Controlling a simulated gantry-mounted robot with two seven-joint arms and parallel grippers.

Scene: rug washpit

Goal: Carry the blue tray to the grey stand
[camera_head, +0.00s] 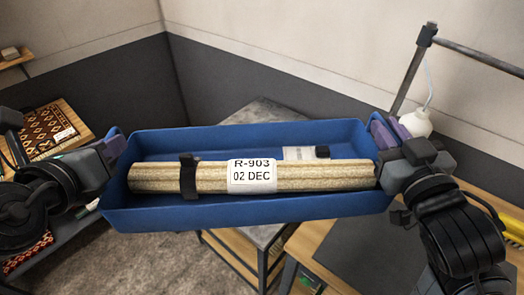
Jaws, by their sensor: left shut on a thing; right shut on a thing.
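The blue tray (300,211) is in the middle of the head view, held up roughly level. A rolled beige rug (310,178) with a dark strap and a label reading "R-903 02 DEC" lies in it. A small white label and a dark item lie behind the roll. My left gripper (112,150) is shut on the tray's left end. My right gripper (385,140) is shut on its right end. The grey stand (268,112) shows behind and below the tray, mostly hidden by it; I see its grey top and dark legs.
A wooden table with a dark mat (365,255) stands at the lower right. A shelf at left holds a patterned rug (45,130). A metal rail (480,55) with a white bottle (416,123) is at right. Walls close off the back.

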